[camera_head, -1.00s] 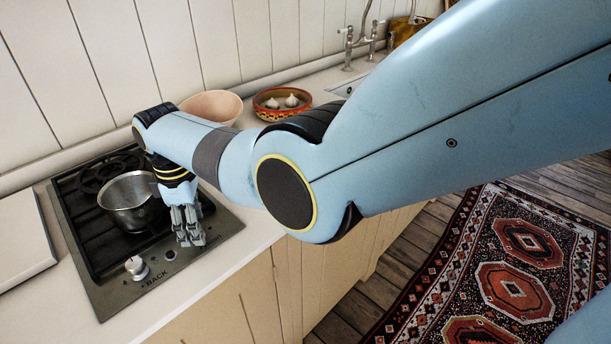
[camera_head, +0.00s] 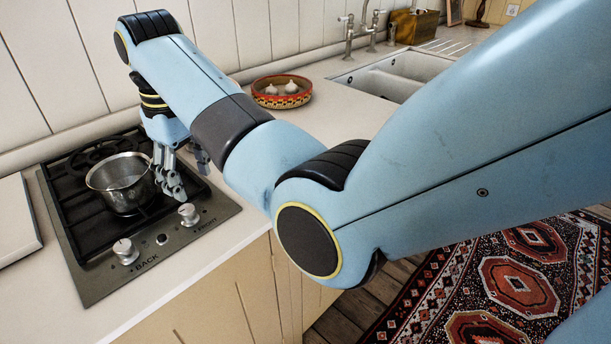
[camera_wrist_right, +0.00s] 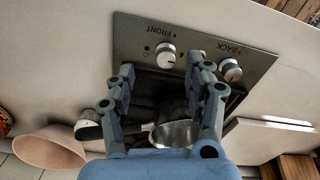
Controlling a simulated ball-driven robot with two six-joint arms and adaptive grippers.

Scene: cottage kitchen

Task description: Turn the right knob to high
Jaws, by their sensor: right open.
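The right knob (camera_head: 189,214), silver and marked FRONT, stands on the hob's front panel. It also shows in the right wrist view (camera_wrist_right: 167,55), just beyond the fingertips; its exact setting is too small to read. The left knob (camera_head: 125,250), marked BACK, is on the same panel and shows in the right wrist view (camera_wrist_right: 230,70). My right gripper (camera_head: 187,182) is open and empty above the hob, behind the right knob and beside the pot. Its two fingers (camera_wrist_right: 162,68) are spread apart in the right wrist view. My left gripper is out of view.
A metal pot (camera_head: 122,182) sits on the hob's grate, close to the fingers. A patterned bowl of garlic (camera_head: 281,91) and a sink (camera_head: 390,78) lie farther right. A pinkish bowl (camera_wrist_right: 48,150) shows in the wrist view. The counter in front of the hob is clear.

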